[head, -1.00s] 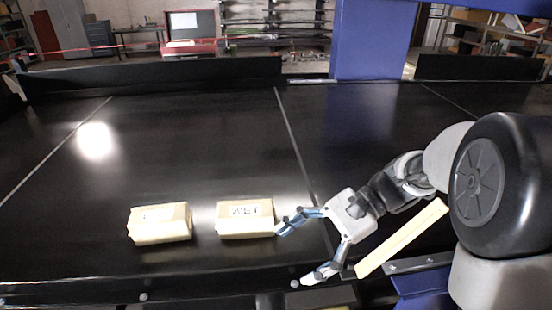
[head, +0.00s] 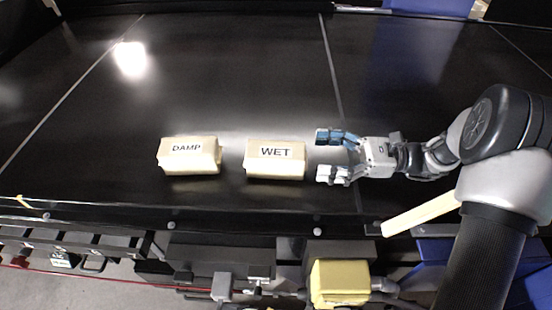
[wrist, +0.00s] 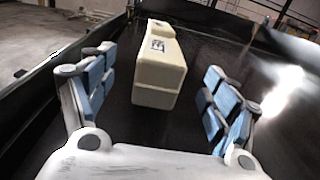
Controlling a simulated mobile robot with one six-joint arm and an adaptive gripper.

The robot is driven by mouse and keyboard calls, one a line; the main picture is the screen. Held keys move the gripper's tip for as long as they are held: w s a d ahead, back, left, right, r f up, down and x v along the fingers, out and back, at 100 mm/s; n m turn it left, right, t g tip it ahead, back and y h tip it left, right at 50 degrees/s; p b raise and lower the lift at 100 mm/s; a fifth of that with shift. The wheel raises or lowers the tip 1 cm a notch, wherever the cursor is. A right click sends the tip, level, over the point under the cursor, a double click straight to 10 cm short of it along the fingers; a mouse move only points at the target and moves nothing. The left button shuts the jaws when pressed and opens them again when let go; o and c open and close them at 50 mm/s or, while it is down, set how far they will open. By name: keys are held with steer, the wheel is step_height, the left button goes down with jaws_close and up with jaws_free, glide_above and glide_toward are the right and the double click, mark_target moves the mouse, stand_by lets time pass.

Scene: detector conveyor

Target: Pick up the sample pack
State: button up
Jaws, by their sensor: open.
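Two cream packs lie side by side on the black conveyor belt. The left pack, labelled DAMP (head: 188,157), and the right pack, labelled WET (head: 274,160), have a gap between them. My gripper (head: 327,155) is open just right of the WET pack, its fingers pointing left at it, not touching. In the wrist view the WET pack (wrist: 158,75) stands ahead between my open blue-padded fingers (wrist: 155,98). Part of another cream shape, likely the DAMP pack (wrist: 101,47), shows behind it to the left. Neither label says sample.
The black belt (head: 220,80) is clear behind the packs. Its front edge rail (head: 250,222) runs close in front of them. A pale bar (head: 420,214) lies at the front right below my arm. A yellow box (head: 338,280) is under the front edge.

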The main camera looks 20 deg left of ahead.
mark_target(276, 150)
steer(key=x, duration=1.1)
steer(key=shift+w+a+b, duration=0.15)
steer(key=shift+a+b, duration=0.05)
steer(key=shift+b, duration=0.15)
steer(key=shift+c, duration=0.5)
steer(key=c, duration=1.2)
steer(key=shift+c, duration=0.2)
steer(key=shift+r, duration=0.1)
